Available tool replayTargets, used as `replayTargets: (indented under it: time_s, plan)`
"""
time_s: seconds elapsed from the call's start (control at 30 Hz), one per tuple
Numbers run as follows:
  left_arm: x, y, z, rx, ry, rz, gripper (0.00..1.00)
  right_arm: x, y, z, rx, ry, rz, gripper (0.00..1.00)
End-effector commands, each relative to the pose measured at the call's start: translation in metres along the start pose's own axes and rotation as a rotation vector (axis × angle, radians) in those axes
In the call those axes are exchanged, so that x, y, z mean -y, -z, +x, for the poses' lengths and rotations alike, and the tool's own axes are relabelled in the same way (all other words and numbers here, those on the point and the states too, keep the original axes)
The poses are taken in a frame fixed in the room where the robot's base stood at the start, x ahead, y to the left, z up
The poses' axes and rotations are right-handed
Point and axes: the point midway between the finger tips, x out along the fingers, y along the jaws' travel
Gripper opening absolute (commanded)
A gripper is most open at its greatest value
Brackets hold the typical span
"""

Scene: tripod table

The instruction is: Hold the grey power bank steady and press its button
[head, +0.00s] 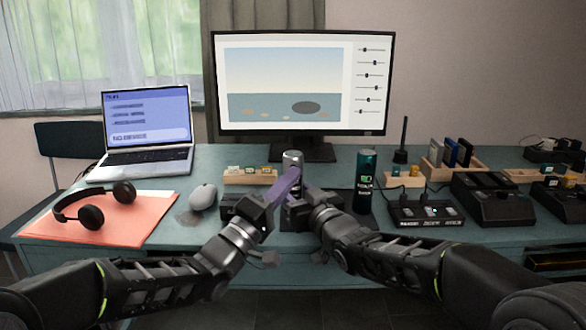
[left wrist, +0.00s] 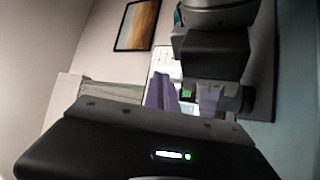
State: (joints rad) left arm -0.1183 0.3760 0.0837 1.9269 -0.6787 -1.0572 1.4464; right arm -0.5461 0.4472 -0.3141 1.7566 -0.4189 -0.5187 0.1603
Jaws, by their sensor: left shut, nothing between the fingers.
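The grey power bank (head: 292,159) stands upright near the middle of the table in the head view, in front of the monitor. Its lower part is hidden by my grippers. My left gripper (head: 293,174) reaches in from the left, its purple fingers shut and empty, tips overlapping the power bank's front in the picture; contact cannot be told. My right gripper (head: 305,187) is close on the right side of the power bank, and its fingertips are largely hidden, so its grip is unclear.
A dark green cylinder (head: 365,181) stands right of the grippers. A black button panel (head: 427,213) lies farther right. A mouse (head: 203,197), headphones (head: 92,213) and a laptop (head: 148,135) are to the left. A small wooden tray (head: 248,179) sits behind my left gripper.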

Motion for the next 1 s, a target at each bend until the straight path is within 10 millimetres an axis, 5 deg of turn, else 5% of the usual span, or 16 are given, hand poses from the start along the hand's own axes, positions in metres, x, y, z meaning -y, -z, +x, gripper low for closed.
replayTargets:
  time_s: [1.0]
  plan:
    - [0.0056,0.0054,0.0077,0.0,0.0,0.0,0.0,0.0,-0.0004,0.0,0.001,0.0,0.0,0.0]
